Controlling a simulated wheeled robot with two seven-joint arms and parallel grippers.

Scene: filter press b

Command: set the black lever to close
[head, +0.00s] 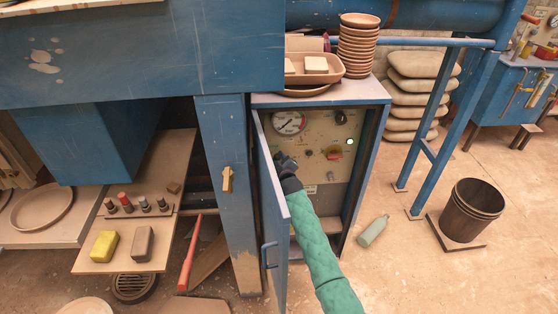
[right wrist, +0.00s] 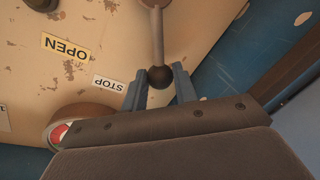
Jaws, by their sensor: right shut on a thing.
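The black lever shows in the right wrist view as a metal rod with a dark ball knob (right wrist: 160,77) at its end. My right gripper (right wrist: 160,88) has its two blue fingers on either side of the ball and is shut on it. In the head view my right gripper (head: 284,162) is inside the open cabinet, at the left part of the beige control panel (head: 312,178), and hides the lever there. An OPEN label (right wrist: 66,47) and a STOP label (right wrist: 109,84) are on the panel, left of the lever in the wrist view. My left gripper is not in view.
The open blue cabinet door (head: 273,215) stands left of my right arm. The panel bears a round gauge (head: 289,122), a red knob (head: 331,153) and a lit lamp (head: 350,141). A bottle (head: 373,231) and a dark bucket (head: 471,211) stand or lie on the floor at right.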

